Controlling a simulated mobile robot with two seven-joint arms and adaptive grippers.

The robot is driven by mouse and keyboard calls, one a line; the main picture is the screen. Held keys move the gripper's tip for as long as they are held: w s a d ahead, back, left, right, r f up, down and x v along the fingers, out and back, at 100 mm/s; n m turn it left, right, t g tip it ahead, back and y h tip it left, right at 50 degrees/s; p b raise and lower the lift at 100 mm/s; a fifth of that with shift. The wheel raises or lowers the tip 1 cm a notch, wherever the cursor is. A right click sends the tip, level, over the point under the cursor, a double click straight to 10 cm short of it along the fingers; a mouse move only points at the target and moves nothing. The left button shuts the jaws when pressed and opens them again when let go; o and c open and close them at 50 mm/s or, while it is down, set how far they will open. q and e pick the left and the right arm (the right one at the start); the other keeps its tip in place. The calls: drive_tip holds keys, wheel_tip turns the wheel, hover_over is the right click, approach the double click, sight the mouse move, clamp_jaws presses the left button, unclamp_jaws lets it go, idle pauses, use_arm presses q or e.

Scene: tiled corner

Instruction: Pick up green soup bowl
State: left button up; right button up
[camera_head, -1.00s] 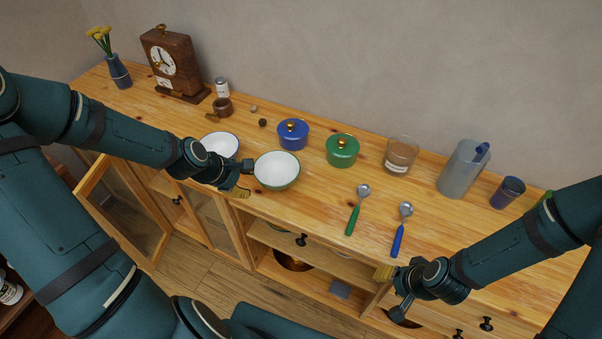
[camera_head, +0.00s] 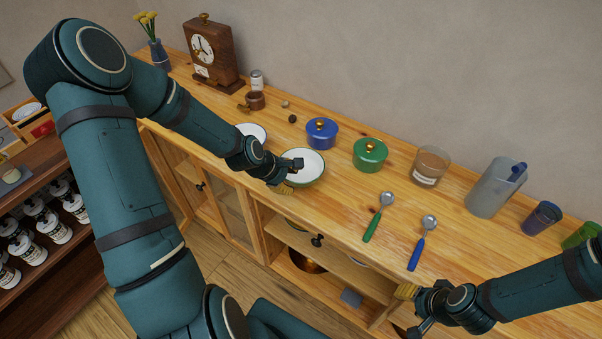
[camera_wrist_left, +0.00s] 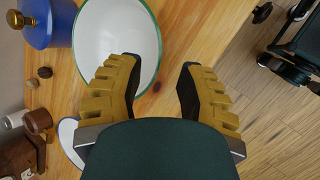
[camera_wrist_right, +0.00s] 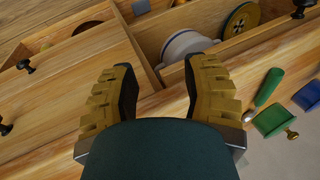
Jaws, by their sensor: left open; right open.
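The green soup bowl (camera_head: 306,163), white inside with a green rim, stands upright on the wooden cabinet top. My left gripper (camera_head: 290,178) is open at its near left edge and hides part of it. In the left wrist view, the bowl (camera_wrist_left: 112,38) has its rim between the open fingers (camera_wrist_left: 158,75). One finger overlaps the bowl's inside and the other is outside the rim. I cannot tell how far above the rim they are. My right gripper (camera_head: 412,310) is open and empty before the cabinet front; it also shows in the right wrist view (camera_wrist_right: 160,78).
A blue-rimmed white bowl (camera_head: 253,131) is close behind my left wrist. A blue pot (camera_head: 322,134) and a green pot (camera_head: 370,155) stand behind and right. Two spoons, green-handled (camera_head: 378,217) and blue-handled (camera_head: 423,243), lie to the right. A clock (camera_head: 208,52) stands at the back left.

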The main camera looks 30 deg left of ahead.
sight(297, 183)
use_arm(q)
drive_tip(key=shift+b+x, duration=0.3)
drive_tip(key=shift+x, duration=2.5)
drive_tip(key=shift+w+a+r, duration=0.1)
drive_tip(key=shift+w+a, duration=0.05)
drive_tip(key=shift+a, duration=0.05)
clamp_jaws()
